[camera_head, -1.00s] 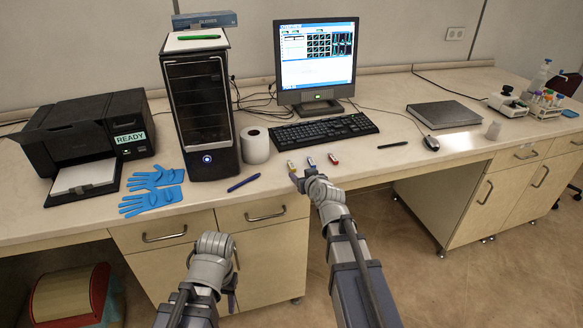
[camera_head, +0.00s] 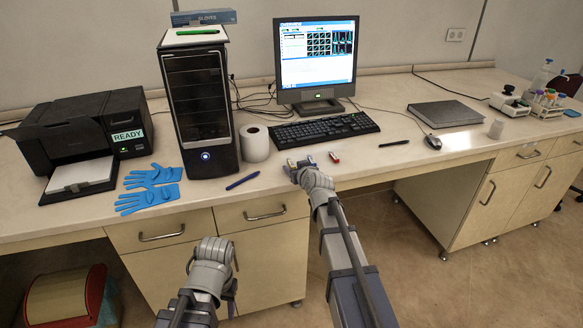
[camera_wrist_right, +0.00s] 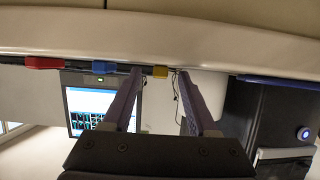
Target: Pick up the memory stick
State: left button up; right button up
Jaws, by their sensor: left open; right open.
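Three small memory sticks lie near the front edge of the desk: a yellow one (camera_head: 291,162), a blue one (camera_head: 311,159) and a red one (camera_head: 334,157). In the right wrist view, which is upside down, I see the yellow stick (camera_wrist_right: 160,71) between the fingertips of my right gripper (camera_wrist_right: 160,76). The blue stick (camera_wrist_right: 103,67) and red stick (camera_wrist_right: 44,63) are outside them. The right gripper is open; I cannot tell whether it touches the yellow stick. My left gripper (camera_head: 214,252) is in front of the drawers, empty, with its fingers mostly hidden.
A blue pen (camera_head: 243,180) and a paper roll (camera_head: 254,143) lie left of the sticks. The keyboard (camera_head: 324,129) is behind them. Blue gloves (camera_head: 150,188) and a printer (camera_head: 80,140) are farther left. Desk space right of the red stick is mostly clear.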

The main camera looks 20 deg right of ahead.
jog(key=shift+c, duration=0.4)
grip_shut()
jog(key=shift+r, duration=0.2)
notch_tip(320, 180, up, 10)
jog(key=p, duration=1)
jog(key=shift+f, duration=0.15)
jog(key=shift+d, duration=0.15)
